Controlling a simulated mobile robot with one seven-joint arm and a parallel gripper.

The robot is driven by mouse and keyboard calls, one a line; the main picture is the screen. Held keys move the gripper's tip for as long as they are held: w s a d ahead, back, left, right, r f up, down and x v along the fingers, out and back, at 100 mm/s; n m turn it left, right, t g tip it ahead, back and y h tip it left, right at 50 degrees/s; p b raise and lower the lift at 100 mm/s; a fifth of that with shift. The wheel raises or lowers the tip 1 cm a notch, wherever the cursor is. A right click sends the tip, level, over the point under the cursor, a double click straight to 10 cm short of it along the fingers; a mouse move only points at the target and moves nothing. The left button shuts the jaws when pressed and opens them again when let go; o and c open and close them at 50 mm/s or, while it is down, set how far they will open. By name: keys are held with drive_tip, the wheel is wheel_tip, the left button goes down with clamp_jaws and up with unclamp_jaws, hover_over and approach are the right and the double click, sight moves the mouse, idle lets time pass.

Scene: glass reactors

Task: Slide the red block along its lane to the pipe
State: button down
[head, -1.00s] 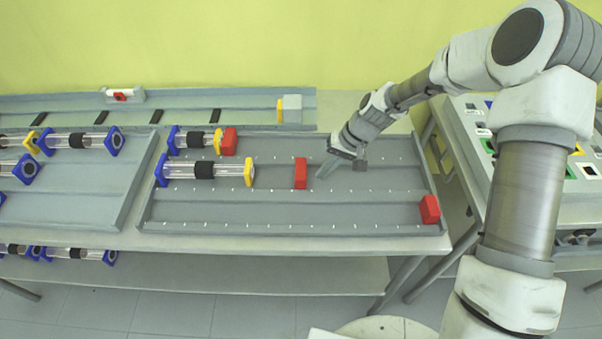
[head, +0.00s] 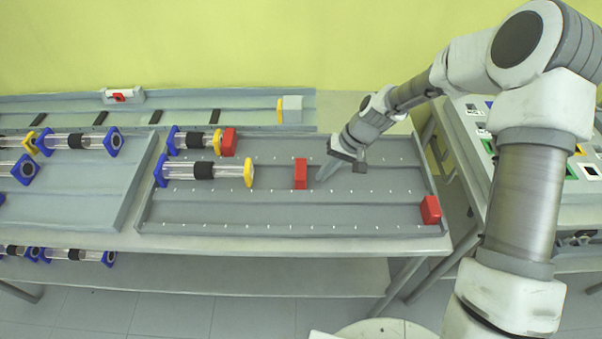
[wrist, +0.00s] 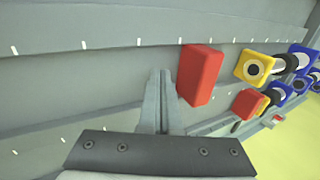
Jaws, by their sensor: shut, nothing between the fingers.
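The red block (head: 300,173) stands in the middle lane of the grey tray. It shows large in the wrist view (wrist: 201,75). The pipe (head: 204,171) lies in the same lane to its left, a glass tube with a black band, a blue left end and a yellow right end. A clear stretch of lane separates block and pipe. My gripper (head: 319,178) is shut and empty, low in the lane just right of the block. In the wrist view its fingertips (wrist: 160,75) are close beside the block; I cannot tell whether they touch it.
In the back lane a red block (head: 229,142) sits against another pipe (head: 194,140). A third red block (head: 430,210) is at the right end of the front lane. Low ridges divide the lanes. A tray of pipes (head: 80,141) lies left.

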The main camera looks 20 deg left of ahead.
sight(297, 169)
drive_tip(key=shift+a, duration=0.1)
drive_tip(key=shift+s+a+b, duration=0.15)
drive_tip(key=shift+s+a, duration=0.15)
drive_tip(key=shift+a, duration=0.9)
drive_tip(key=shift+s+a+b, duration=0.15)
drive_tip(key=shift+s+a, duration=0.2)
drive_tip(key=shift+a, duration=0.85)
drive_tip(key=shift+s+a+b, duration=0.15)
drive_tip(key=shift+s+a, duration=0.15)
drive_tip(key=shift+a, duration=0.9)
drive_tip(key=shift+a, duration=0.2)
drive_tip(key=shift+s+a, duration=0.15)
drive_tip(key=shift+a, duration=0.35)
drive_tip(key=shift+a, duration=0.25)
drive_tip(key=shift+s+a, duration=0.25)
drive_tip(key=shift+a, duration=0.55)
drive_tip(key=shift+s+a, duration=0.2)
drive_tip(key=shift+a, duration=0.6)
drive_tip(key=shift+w+d+b, duration=0.15)
drive_tip(key=shift+w+d, duration=0.05)
drive_tip(key=shift+d, duration=0.5)
drive_tip(key=shift+w+d+b, duration=0.15)
drive_tip(key=shift+w+d, duration=0.05)
drive_tip(key=shift+d, duration=0.5)
wheel_tip(297, 169, up, 11)
drive_tip(key=p, duration=0.7)
